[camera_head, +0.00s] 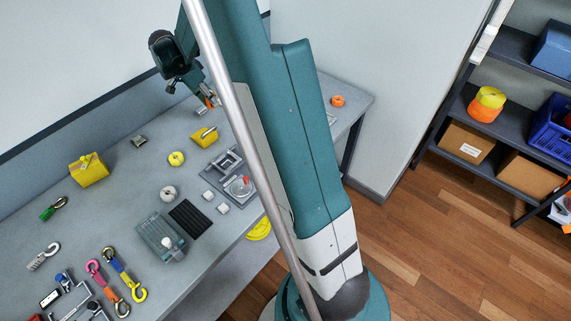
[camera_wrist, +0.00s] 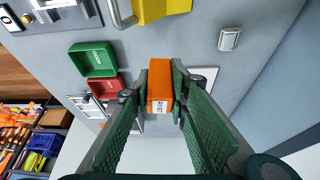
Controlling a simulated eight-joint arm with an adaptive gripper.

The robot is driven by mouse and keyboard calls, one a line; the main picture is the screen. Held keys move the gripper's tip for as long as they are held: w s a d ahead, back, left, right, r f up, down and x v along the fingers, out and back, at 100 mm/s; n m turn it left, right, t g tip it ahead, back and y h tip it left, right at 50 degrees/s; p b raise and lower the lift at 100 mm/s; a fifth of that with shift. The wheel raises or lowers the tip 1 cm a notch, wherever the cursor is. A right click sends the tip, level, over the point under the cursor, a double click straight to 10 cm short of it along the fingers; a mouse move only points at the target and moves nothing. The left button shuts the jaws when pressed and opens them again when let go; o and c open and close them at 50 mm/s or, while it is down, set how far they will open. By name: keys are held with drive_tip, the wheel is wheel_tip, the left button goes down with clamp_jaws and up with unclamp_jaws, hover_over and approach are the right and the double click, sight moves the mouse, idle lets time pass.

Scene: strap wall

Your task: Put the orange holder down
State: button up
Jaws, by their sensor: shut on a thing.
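The orange holder (camera_wrist: 160,82) is a small orange block with a white printed label on its near end. It sits between the two green fingers of my gripper (camera_wrist: 161,96) in the wrist view, and the fingers are shut on its sides. In the head view my gripper (camera_head: 209,99) is above the far part of the grey table (camera_head: 110,205), with only a bit of orange showing at its tips. I cannot tell how high the holder is above the table.
In the wrist view a green bin (camera_wrist: 93,59) and a red bin (camera_wrist: 106,87) lie left of the holder, and a yellow block (camera_wrist: 160,10) lies beyond it. Right of the holder is bare grey surface with a small metal fitting (camera_wrist: 229,39).

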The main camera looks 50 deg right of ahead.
drive_tip(key=s+d+f+b, duration=0.1)
drive_tip(key=s+d, duration=0.1)
drive_tip(key=s, duration=1.5)
drive_tip(key=s+d+f+b, duration=0.2)
drive_tip(key=s+d, duration=0.1)
drive_tip(key=s, duration=1.4)
drive_tip(key=shift+s+n, duration=0.15)
drive_tip(key=shift+n, duration=0.25)
drive_tip(key=shift+f+b, duration=0.85)
drive_tip(key=shift+f, duration=2)
drive_tip(key=shift+f, duration=0.1)
drive_tip(key=shift+f+b, duration=0.5)
drive_tip(key=shift+f, duration=1.5)
drive_tip(key=shift+f, duration=0.15)
